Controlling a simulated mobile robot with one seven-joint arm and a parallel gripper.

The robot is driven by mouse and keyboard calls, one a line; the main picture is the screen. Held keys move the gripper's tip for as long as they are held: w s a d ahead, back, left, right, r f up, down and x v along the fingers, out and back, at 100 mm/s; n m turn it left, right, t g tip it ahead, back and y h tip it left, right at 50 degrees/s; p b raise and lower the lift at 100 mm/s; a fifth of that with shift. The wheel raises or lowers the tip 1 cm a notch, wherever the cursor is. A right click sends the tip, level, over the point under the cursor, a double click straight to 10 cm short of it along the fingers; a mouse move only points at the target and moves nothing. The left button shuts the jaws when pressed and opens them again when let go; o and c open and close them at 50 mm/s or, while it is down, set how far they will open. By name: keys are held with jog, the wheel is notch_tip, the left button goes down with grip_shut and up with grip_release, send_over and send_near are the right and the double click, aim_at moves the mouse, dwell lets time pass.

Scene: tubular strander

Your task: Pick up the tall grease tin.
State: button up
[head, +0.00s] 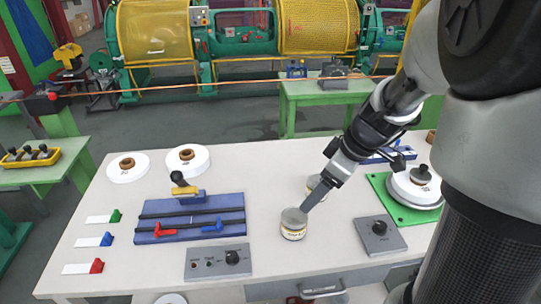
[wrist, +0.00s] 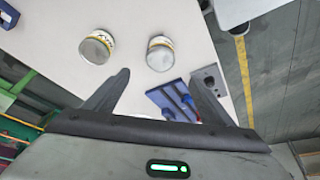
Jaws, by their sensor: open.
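Two round grease tins with grey lids and pale, yellow-banded labels stand upright on the white table. The front tin (head: 293,226) shows most of its side in the head view; it is also in the wrist view (wrist: 160,54). The rear tin (head: 313,183) is partly hidden by my gripper; it also shows in the wrist view (wrist: 97,47). I cannot tell for sure which is taller. My gripper (head: 315,193) is open and empty, tilted down above the tins. In the wrist view its fingers (wrist: 160,78) are spread wide, with the front tin beyond the gap.
A blue fixture (head: 190,220) with red and blue clamps lies left of the tins. Grey control boxes (head: 218,262) (head: 380,235) flank the front tin. White reels (head: 128,167) stand at the back left; a green plate (head: 384,190) with a reel is at right.

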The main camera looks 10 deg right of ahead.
aim_at(296, 216)
jog(key=b+x, duration=0.1)
jog(key=x, duration=1.4)
jog(key=shift+f, duration=0.25)
jog(key=shift+d, duration=0.1)
jog(key=c, duration=1.3)
